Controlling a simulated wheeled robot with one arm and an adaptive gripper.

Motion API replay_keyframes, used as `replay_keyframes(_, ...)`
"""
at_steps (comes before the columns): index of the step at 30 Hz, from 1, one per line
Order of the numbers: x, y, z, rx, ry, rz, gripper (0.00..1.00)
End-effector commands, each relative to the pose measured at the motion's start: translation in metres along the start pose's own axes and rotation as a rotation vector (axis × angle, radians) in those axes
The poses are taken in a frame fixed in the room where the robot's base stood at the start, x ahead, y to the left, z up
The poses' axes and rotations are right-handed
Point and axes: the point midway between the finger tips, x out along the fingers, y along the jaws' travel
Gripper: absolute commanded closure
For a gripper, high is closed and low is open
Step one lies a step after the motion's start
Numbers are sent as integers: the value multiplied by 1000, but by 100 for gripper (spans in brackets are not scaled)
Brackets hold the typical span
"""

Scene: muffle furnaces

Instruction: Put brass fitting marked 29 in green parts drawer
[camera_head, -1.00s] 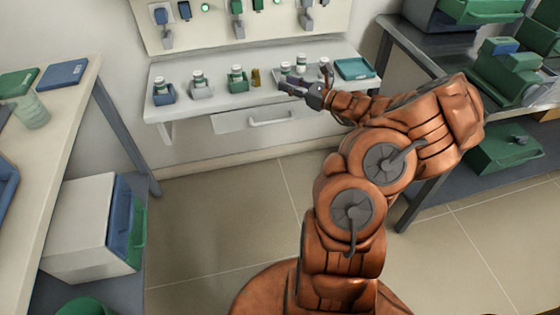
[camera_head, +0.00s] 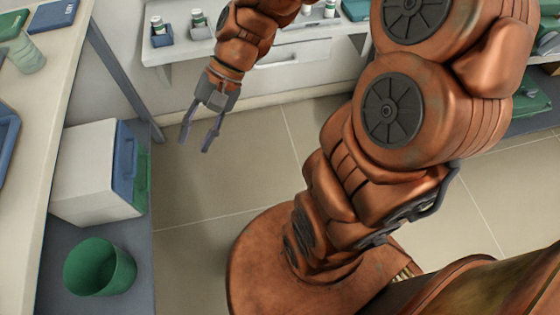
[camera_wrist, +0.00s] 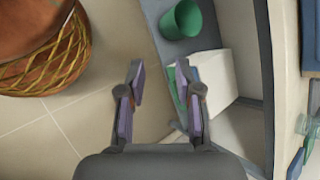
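My gripper (camera_head: 197,146) is open and points down over the floor, to the right of the white drawer cabinet (camera_head: 85,175). It also shows in the wrist view (camera_wrist: 158,68), with its fingers apart and nothing between them. The green parts drawer (camera_head: 142,182) is on the cabinet's right face, beside a blue drawer front (camera_head: 125,165). I cannot make out a brass fitting marked 29 now; my arm covers the middle of the wall shelf.
A green bin (camera_head: 100,267) stands in front of the cabinet on the low grey shelf (camera_head: 130,295). A pale worktop (camera_head: 50,105) overhangs at left. The wall shelf (camera_head: 170,50) holds several small bottles in holders. The floor (camera_head: 225,180) around my gripper is clear.

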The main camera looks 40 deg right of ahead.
Motion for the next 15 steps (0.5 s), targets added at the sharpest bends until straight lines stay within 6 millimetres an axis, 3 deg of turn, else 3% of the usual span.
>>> replay_keyframes(6,5,65,45,-238,48,342,66)
replay_keyframes(12,-15,120,63,-391,94,602,66)
replay_keyframes(15,-25,137,68,-435,109,685,66)
